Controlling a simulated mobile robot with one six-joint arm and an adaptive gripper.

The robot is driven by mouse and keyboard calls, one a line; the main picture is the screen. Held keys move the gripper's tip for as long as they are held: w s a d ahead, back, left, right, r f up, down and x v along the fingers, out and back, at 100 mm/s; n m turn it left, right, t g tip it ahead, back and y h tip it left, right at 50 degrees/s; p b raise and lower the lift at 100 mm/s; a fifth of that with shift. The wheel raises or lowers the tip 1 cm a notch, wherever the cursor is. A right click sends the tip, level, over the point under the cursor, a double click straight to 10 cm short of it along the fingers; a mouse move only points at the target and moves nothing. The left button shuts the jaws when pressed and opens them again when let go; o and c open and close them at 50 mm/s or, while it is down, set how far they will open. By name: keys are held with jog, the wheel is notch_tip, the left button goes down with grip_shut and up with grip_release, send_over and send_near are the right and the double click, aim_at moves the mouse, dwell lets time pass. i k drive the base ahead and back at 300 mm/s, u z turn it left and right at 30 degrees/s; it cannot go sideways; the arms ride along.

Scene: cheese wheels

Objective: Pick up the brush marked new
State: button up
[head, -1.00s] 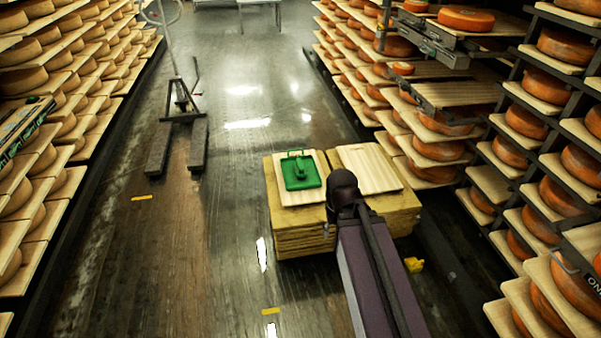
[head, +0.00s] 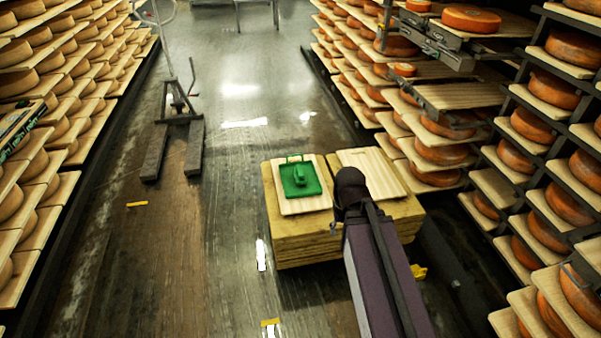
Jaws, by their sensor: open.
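A green brush-like block with a handle (head: 300,178) lies on a pale board (head: 315,206) on top of a stack of boards, left of my arm. No "new" mark can be read on it, and its bristles are not visible. My purple arm link with its dark rounded joint covers the right part of the stack. My gripper does not show.
The board stack (head: 300,245) stands on the floor, with a second pale board (head: 372,166) on top. Shelves of cheese wheels line both sides. A lifting trolley (head: 180,120) stands at the upper left. The wet aisle floor (head: 190,240) is mostly clear.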

aim_at(299, 174)
jog(key=z, duration=0.15)
jog(key=i, duration=1.35)
jog(key=u, duration=0.35)
